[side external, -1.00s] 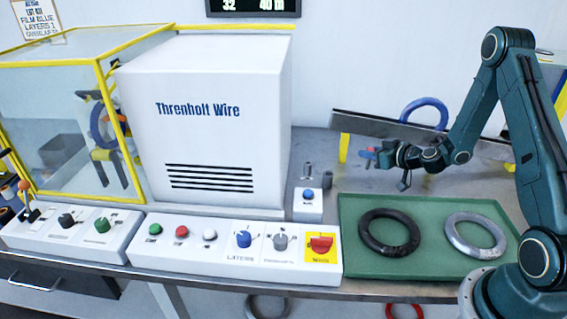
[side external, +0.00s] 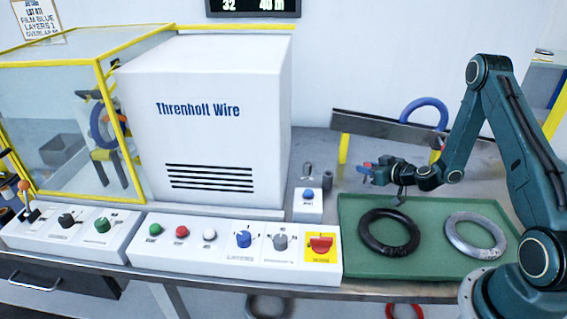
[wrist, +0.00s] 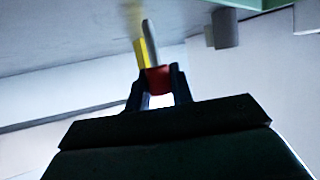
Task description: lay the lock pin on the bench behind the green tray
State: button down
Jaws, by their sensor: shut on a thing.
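The lock pin, with a red head (wrist: 157,80) and a grey shaft, is held between the fingers of my gripper (wrist: 158,92) in the wrist view. In the side view my gripper (side external: 372,173) is shut on it just above or behind the back left part of the green tray (side external: 349,250). A small red part of the pin (side external: 367,165) shows at the fingertips there. I cannot tell its exact height above the bench (side external: 345,182).
A black ring (side external: 374,244) and a grey ring (side external: 455,244) lie in the tray. A sloping metal chute (side external: 375,128) on yellow supports, with a blue ring (side external: 441,103), stands behind. A small box with a blue button (side external: 308,208) is left of the tray.

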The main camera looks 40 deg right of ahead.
jog(key=shift+f, duration=0.4)
jog(key=c, duration=1.2)
grip_release()
jog(key=shift+c, duration=0.2)
jog(key=shift+r, duration=0.2)
jog(key=d+v, duration=0.1)
jog(key=v, duration=1.1)
jog(key=shift+a, duration=0.4)
jog(key=shift+w+a+r, duration=0.1)
